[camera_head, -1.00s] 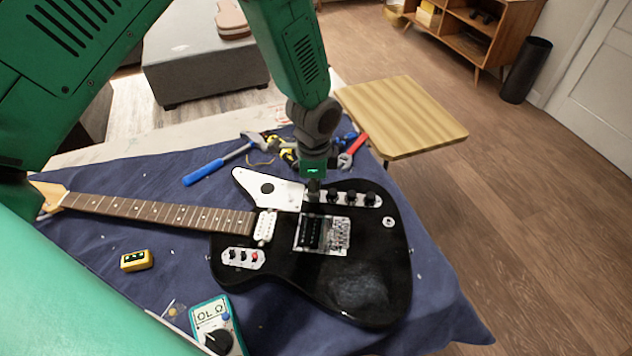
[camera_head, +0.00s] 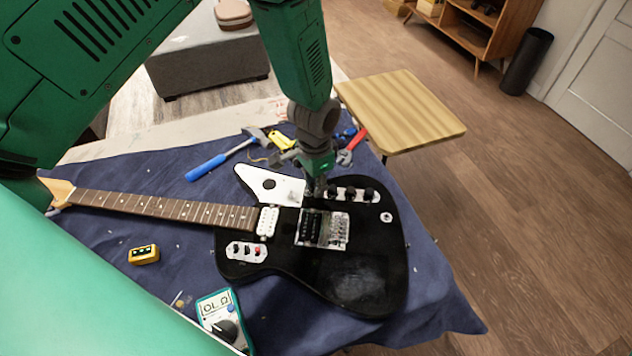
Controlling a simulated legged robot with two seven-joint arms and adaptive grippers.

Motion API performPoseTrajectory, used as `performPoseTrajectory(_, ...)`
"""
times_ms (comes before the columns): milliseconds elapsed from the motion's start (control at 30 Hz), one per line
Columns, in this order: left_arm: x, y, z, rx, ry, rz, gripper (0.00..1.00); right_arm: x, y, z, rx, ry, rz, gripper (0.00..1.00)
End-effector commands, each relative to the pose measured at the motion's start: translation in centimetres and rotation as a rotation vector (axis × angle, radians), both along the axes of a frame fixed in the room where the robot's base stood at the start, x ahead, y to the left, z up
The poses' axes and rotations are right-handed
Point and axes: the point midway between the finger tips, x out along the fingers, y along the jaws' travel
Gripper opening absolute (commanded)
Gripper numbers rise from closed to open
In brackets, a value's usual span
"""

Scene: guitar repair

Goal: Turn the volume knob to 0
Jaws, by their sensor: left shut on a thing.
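A black electric guitar (camera_head: 350,278) lies flat on a blue cloth, its neck pointing left. A row of dark knobs (camera_head: 350,193) sits on a pale plate along its far edge. My left gripper (camera_head: 315,192) points down at the left end of this row. It is shut on a knob there, which the fingers mostly hide. I cannot read any knob markings. My right gripper does not show.
A blue-handled hammer (camera_head: 215,163), a red wrench (camera_head: 352,145) and other tools lie behind the guitar. A yellow box (camera_head: 144,254) and a teal multimeter (camera_head: 222,318) lie in front of the neck. A wooden table (camera_head: 400,110) stands at the back right.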

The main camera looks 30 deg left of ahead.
Motion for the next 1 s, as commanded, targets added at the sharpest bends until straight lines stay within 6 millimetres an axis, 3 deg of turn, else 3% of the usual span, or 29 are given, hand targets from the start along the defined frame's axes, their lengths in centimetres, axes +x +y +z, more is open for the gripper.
performPoseTrajectory(433, -0.2, 0.0, -0.1, 0.001, 0.005, 0.007, 0.00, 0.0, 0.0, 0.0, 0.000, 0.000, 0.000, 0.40)
performPoseTrajectory(467, -0.2, 0.0, -0.1, 0.001, 0.005, 0.007, 0.31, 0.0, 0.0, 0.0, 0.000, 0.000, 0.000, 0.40)
performPoseTrajectory(500, -0.2, 0.0, -0.1, 0.001, 0.005, 0.007, 0.40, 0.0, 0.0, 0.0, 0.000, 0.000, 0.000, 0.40)
performPoseTrajectory(833, -0.1, -0.1, 0.1, 0.000, 0.002, 0.007, 0.40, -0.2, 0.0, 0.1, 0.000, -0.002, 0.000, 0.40)
performPoseTrajectory(1000, 0.0, 0.0, 2.0, -0.001, -0.001, 0.007, 0.40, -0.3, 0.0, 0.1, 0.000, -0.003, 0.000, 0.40)
